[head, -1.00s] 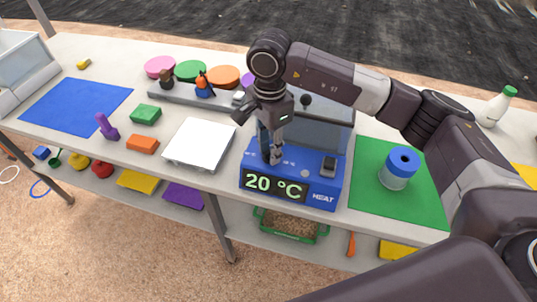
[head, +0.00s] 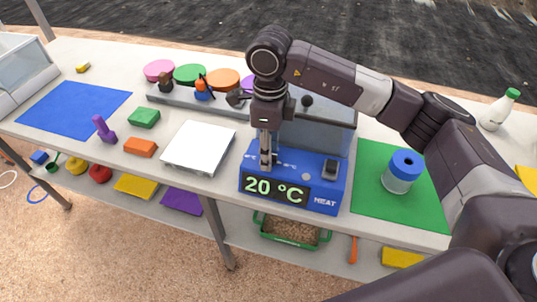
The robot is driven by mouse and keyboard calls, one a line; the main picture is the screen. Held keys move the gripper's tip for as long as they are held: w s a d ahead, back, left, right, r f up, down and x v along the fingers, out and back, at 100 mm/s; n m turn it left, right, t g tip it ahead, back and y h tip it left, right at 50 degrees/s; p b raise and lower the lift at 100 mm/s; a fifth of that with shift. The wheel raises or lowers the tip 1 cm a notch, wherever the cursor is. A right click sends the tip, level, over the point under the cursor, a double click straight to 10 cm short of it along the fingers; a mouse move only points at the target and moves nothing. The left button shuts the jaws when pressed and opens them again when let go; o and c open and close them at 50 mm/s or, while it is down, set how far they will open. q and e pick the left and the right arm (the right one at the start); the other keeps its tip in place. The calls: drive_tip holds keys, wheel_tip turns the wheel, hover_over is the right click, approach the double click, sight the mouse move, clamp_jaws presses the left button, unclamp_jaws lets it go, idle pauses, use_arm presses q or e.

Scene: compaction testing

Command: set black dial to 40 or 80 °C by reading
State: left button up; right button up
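The blue heater box (head: 325,185) stands at the middle front of the table, with a clear chamber (head: 318,133) behind its panel. Its display (head: 275,188) reads 20 °C. The black dial is hidden or too small to make out behind my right gripper (head: 268,163), which points down at the left part of the panel. The fingers look close together, but I cannot tell whether they are shut or touch the dial. A black switch (head: 331,168) sits at the panel's right, beside the word HEAT. My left gripper is not in view.
A green mat (head: 375,207) with a blue-lidded jar (head: 403,172) lies right of the heater. A white plate device (head: 199,147) stands to its left. Colored discs (head: 190,74) and a grey rail (head: 180,97) are behind. A lower shelf holds several items.

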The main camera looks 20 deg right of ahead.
wheel_tip(320, 180, up, 6)
drive_tip(key=p, duration=0.3)
idle(0.3)
